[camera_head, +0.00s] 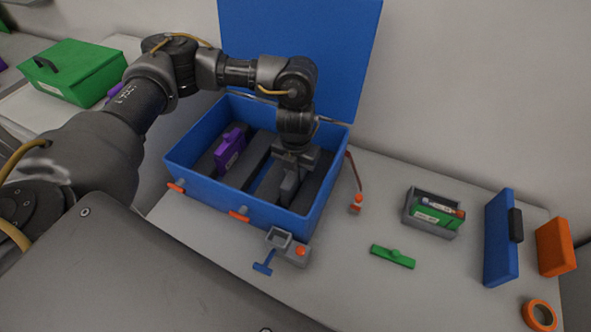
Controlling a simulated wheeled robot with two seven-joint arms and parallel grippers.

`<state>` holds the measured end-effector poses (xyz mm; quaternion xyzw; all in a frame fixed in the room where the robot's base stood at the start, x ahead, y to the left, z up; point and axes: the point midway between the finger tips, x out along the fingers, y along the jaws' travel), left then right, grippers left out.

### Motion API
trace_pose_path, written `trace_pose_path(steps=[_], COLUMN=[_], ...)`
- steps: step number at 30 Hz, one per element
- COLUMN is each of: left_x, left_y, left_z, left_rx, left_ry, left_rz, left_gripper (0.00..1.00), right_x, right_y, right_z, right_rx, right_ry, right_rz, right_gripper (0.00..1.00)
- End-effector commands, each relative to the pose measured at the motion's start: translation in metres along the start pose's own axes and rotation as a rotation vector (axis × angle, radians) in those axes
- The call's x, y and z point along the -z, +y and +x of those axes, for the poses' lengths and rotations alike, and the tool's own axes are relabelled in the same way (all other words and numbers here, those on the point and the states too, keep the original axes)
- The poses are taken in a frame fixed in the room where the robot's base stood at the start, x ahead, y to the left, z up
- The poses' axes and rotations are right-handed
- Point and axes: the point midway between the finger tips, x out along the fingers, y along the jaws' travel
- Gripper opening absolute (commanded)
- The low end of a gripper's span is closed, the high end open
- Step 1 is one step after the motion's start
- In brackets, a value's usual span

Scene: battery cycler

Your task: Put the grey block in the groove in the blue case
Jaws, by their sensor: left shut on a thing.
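The blue case (222,202) stands open on the table with its lid (345,50) raised at the back. Inside are dark grooves and ridges, and a purple block (229,148) sits upright in the left part. My left gripper (293,172) reaches down into the right part of the case. It is shut on the grey block (289,187), which is upright between its fingers. The gripper partly hides the block's top, and I cannot tell whether its lower end touches the groove floor. My right gripper does not show.
In front of the case is a small grey device with an orange button (300,251). To the right are a green piece (393,256), a grey tray (409,214) with batteries, a blue panel (499,240), an orange block (554,247) and tape (540,315). A green case (75,72) stands at left.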

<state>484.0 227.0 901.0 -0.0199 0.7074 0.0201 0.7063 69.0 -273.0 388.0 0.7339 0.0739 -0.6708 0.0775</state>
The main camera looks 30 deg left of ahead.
Motion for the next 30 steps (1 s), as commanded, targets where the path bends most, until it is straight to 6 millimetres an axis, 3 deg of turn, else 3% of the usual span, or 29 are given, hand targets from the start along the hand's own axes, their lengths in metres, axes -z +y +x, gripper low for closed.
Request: trace_pose_path(steps=[11,12,16,25,30], left_x=[0.0,0.0,0.0,0.0,-0.002], left_y=[0.0,0.0,0.0,0.0,0.0], left_z=[0.005,0.003,0.003,0.001,-0.017], left_rx=[0.0,0.0,0.0,0.0,0.0], left_ry=[0.0,0.0,0.0,-0.001,-0.005], left_rz=[0.0,0.0,0.0,0.0,0.002], left_gripper=[0.05,0.32,0.48,0.48,0.48], right_x=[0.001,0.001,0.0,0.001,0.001], right_y=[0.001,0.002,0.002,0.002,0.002], right_z=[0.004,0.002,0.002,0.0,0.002], right_rx=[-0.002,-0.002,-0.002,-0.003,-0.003], right_ry=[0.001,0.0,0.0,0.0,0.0], right_rz=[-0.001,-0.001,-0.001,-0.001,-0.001], right_gripper=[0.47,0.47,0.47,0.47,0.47])
